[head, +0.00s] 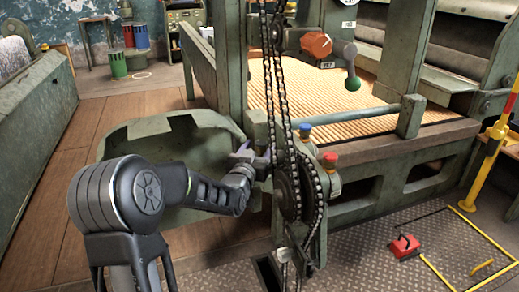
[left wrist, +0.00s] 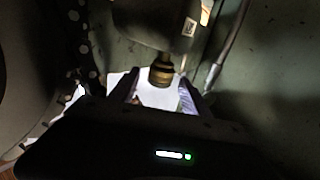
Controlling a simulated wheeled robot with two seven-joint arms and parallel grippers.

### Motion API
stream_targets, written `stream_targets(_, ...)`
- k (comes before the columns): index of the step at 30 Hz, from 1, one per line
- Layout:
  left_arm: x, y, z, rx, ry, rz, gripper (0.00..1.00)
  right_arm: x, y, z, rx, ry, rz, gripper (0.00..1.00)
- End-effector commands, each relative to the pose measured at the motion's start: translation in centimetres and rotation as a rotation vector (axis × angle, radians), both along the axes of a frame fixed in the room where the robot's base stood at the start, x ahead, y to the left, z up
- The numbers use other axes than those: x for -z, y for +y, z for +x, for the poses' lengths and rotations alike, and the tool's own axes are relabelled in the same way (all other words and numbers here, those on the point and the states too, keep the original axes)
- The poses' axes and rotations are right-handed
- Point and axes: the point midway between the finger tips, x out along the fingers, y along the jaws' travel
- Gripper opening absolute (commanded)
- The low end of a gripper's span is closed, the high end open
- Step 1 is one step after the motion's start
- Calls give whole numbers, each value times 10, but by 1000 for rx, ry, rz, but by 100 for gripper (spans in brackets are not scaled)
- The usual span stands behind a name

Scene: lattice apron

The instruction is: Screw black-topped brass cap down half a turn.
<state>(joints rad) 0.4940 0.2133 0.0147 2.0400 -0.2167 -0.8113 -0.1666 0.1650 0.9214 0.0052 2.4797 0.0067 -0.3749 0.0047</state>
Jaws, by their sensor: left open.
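The brass cap (left wrist: 161,74) shows in the left wrist view, below a grey-green machine part. Its top looks dark in the dim light, and I cannot make out a clear black top. My left gripper (left wrist: 158,84) is open, with one finger on each side of the cap; I cannot tell whether either finger touches it. In the head view my left gripper (head: 251,156) is beside the chain drive, at the green guard's edge. I cannot pick out the cap there. My right gripper is not in view.
Hanging chains (head: 279,90) and a chain wheel (head: 288,188) stand just right of the gripper. A blue knob (head: 305,130) and a red knob (head: 329,158) are close by. The curved green guard (head: 125,140) lies behind my arm. A cable (left wrist: 228,45) runs right of the cap.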

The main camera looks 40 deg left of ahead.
Motion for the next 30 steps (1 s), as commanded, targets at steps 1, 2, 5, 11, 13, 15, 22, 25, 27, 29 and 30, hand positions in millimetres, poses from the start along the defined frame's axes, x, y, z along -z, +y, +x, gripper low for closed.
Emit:
stream_targets(1,1,1,5,1,1,0,56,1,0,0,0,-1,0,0)
stream_targets(2,1,2,7,1,1,-1,56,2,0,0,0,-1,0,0)
stream_targets(5,0,3,9,1,1,-1,56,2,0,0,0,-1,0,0)
stream_targets(11,0,3,10,0,1,-1,56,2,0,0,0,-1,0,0)
stream_targets(13,0,3,9,0,1,-1,52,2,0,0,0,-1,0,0)
stream_targets(15,0,3,9,0,1,-1,46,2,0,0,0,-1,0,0)
stream_targets(22,0,3,9,0,1,-1,27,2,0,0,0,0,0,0)
stream_targets(25,0,3,9,0,1,-1,19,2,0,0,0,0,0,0)
stream_targets(27,0,3,9,0,1,-1,13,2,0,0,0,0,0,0)
stream_targets(29,0,3,9,0,1,-1,8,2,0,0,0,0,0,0)
stream_targets(30,0,3,9,0,1,-1,5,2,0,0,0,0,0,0)
